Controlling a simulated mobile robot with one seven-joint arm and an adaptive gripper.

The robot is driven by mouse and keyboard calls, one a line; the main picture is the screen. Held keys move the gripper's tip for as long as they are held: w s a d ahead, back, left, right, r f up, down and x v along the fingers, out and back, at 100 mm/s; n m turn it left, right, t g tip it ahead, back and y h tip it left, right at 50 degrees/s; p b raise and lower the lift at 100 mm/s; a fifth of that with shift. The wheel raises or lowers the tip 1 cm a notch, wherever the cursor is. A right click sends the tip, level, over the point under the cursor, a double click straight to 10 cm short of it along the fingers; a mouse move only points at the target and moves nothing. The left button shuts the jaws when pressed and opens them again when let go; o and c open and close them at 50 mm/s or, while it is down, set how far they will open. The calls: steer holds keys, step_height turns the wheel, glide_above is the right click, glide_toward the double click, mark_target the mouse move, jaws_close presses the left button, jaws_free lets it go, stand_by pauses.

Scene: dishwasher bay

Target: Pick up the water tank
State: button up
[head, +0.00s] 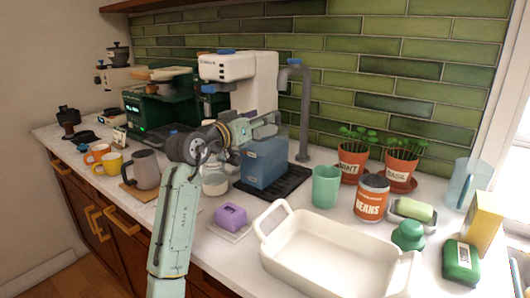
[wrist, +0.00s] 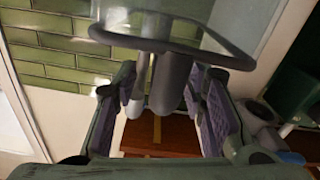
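The water tank appears to be the blue see-through box (head: 263,163) with a clear upper part, upright on a black ribbed tray in front of the white coffee machine. My gripper (head: 243,131) is beside the upper left of this box in the head view. In the wrist view its two purple-padded fingers (wrist: 165,112) are apart, so it is open. A clear vessel with a dark rim (wrist: 185,46) fills the top of that view. Grey bars (wrist: 172,85) show between the fingers; I cannot tell whether the pads touch anything.
The white coffee machine (head: 226,66) and a grey pipe (head: 305,110) stand behind the box. A green cup (head: 326,186), a beans can (head: 371,197) and a white baking dish (head: 335,250) are to the right.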

steer(key=shift+w+d, duration=0.4)
steer(key=shift+w, duration=0.2)
steer(key=shift+c, duration=0.4)
jaws_close()
stand_by(0.4)
